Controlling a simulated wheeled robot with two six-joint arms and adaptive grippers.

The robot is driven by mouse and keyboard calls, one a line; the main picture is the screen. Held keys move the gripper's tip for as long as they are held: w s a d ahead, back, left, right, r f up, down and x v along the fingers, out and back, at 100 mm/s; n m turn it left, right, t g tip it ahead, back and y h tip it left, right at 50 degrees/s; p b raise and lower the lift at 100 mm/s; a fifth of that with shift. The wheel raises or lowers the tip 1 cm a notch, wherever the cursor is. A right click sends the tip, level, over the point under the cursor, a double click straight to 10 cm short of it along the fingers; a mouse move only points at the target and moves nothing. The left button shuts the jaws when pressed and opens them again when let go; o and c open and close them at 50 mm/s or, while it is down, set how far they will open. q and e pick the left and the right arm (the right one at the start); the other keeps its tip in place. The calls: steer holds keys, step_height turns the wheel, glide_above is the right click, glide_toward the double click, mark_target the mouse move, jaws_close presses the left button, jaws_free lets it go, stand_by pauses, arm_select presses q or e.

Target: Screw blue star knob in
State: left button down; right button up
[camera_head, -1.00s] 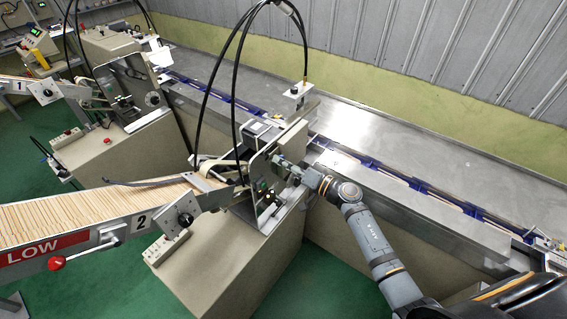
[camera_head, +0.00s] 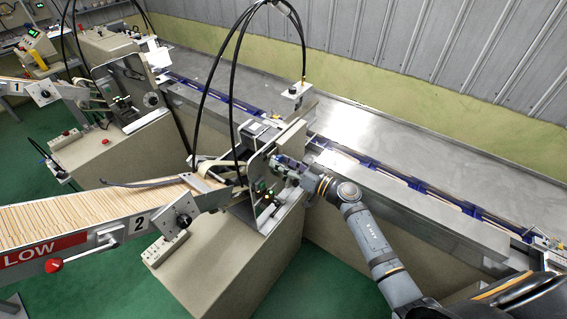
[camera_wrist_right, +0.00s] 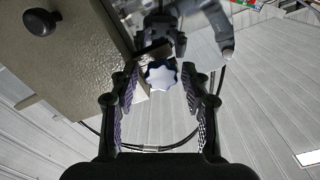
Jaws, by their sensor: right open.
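The blue star knob (camera_wrist_right: 160,75) shows pale blue-white in the right wrist view, face toward the camera, on a dark mount. It lies between the fingertips of my right gripper (camera_wrist_right: 161,84), which is open with a gap on each side of the knob. In the head view my right gripper (camera_head: 280,166) is at the right side of the machine marked 2 (camera_head: 258,168). The knob is too small or hidden to make out there. My left gripper is in neither view.
A black round knob (camera_wrist_right: 40,22) is on a beige panel at the upper left of the wrist view. Black cables (camera_head: 236,70) arch over the machine. The stick chute (camera_head: 100,212) lies left and the metal conveyor (camera_head: 430,208) runs right.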

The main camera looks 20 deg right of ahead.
steer(key=n, duration=0.4)
steer(key=shift+f+n+b, duration=0.15)
steer(key=shift+n+b, duration=0.15)
steer(key=shift+b, duration=0.05)
steer(key=n+b, duration=0.5)
steer(key=n, duration=1.1)
steer(key=shift+n, duration=0.4)
steer(key=shift+r, duration=0.2)
steer(key=shift+r, duration=0.1)
